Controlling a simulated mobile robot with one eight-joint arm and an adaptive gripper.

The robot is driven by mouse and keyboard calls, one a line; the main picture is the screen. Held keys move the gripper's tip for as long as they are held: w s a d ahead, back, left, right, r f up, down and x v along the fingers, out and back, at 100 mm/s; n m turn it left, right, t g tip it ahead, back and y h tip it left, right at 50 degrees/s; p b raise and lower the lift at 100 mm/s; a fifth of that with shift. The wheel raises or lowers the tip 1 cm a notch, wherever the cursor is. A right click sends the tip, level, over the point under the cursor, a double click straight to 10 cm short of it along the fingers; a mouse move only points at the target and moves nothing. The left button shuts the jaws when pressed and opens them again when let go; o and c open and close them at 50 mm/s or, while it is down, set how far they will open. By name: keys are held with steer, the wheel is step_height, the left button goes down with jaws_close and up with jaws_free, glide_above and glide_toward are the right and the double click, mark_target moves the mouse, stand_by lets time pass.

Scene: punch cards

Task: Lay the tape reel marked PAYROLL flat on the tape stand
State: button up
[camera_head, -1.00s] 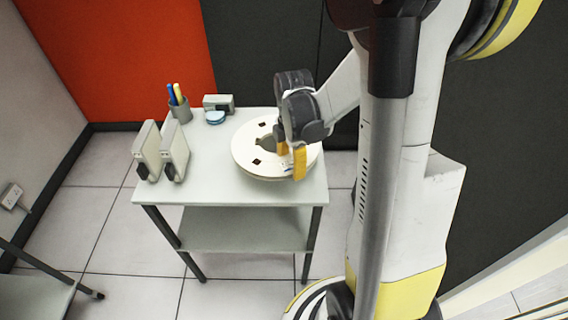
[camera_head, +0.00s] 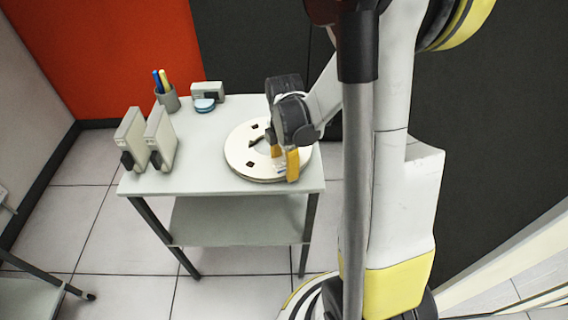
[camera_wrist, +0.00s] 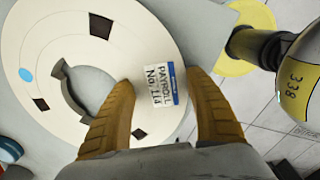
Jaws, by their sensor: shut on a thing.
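The tape reel (camera_head: 240,157) is a cream disc with a centre hole and dark square marks. It lies about level at the right of a small pale grey table (camera_head: 200,180). In the wrist view the reel (camera_wrist: 40,60) fills the left, with a label reading PAYROLL on its face. My gripper (camera_head: 278,160) has yellow fingers shut on the reel's ring. In the wrist view, one finger of my gripper (camera_wrist: 165,108) is at the hole side and the other at the outer edge. I cannot tell whether the reel touches the tabletop. No separate tape stand is distinguishable.
Two upright grey cases (camera_head: 160,140) with black handles stand at the table's left. A pen cup (camera_head: 168,100), a small grey box (camera_head: 208,90) and a blue round item (camera_head: 204,105) sit at the back. Another table (camera_head: 25,295) shows at lower left. Bare tabletop lies left of the reel.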

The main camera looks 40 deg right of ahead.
steer(key=shift+f, duration=0.2)
stand_by(0.4)
steer(key=o, duration=1.5)
steer(key=shift+c, duration=1.3)
step_height(320, 180, up, 8)
steer(key=p, duration=0.5)
steer(key=shift+p, duration=0.3)
